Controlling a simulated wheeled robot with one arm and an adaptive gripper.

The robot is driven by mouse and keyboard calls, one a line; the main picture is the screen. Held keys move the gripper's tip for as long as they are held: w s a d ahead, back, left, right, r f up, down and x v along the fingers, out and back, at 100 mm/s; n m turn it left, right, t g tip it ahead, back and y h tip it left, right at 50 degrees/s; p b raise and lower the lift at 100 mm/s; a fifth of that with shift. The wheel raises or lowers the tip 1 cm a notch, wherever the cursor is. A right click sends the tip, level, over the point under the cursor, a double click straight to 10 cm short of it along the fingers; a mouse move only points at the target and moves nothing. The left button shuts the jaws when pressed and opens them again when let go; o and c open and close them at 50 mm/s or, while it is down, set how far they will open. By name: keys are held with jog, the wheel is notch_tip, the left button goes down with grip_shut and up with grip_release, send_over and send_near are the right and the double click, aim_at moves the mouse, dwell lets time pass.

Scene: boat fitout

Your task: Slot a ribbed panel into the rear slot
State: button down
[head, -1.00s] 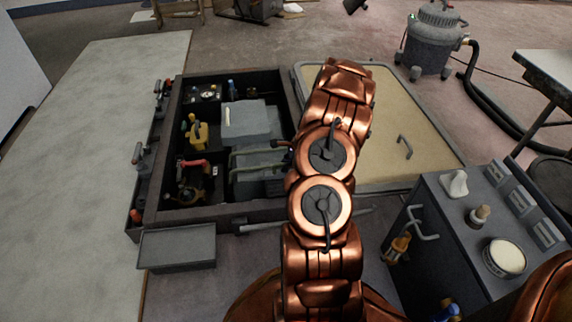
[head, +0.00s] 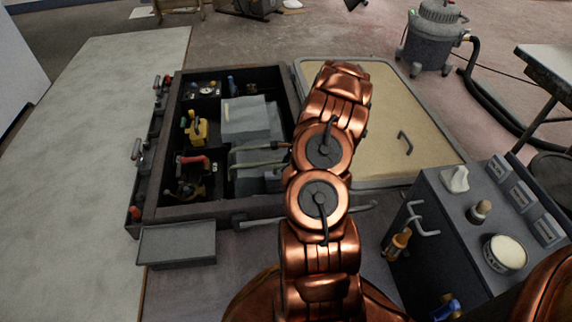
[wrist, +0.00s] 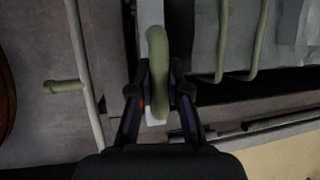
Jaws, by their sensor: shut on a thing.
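In the wrist view my gripper (wrist: 159,88) is shut around an olive handle (wrist: 156,48). The handle sits on a pale, narrow panel (wrist: 153,112) seen nearly edge-on; its ribs cannot be made out. Grey panels with olive handles (wrist: 221,40) stand just to its right. In the head view, grey panels (head: 245,118) with an olive handle (head: 258,147) stand in the right part of a dark open box (head: 225,212). My gripper and the held panel are hidden behind my arm there. The rear slot cannot be told apart.
The box's left part holds tools, among them a yellow one (head: 197,130). A beige lid (head: 410,105) lies right of it. A grey cabinet (head: 440,215) stands at front right. A grey tray (head: 177,243) is at front left. A pale board (head: 85,150) lies left.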

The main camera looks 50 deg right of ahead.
jog(key=shift+f, duration=0.6)
jog(key=shift+f+b, duration=0.6)
jog(key=shift+f, duration=0.85)
jog(key=shift+f+b, duration=0.55)
jog(key=shift+f, duration=0.85)
jog(key=shift+f+b, duration=1.55)
jog(key=shift+f, duration=1.6)
jog(key=c, duration=1)
grip_release()
jog(key=shift+c, duration=0.2)
jog(key=shift+a, duration=0.1)
jog(key=shift+s+r, duration=0.1)
jog(key=v, duration=1.2)
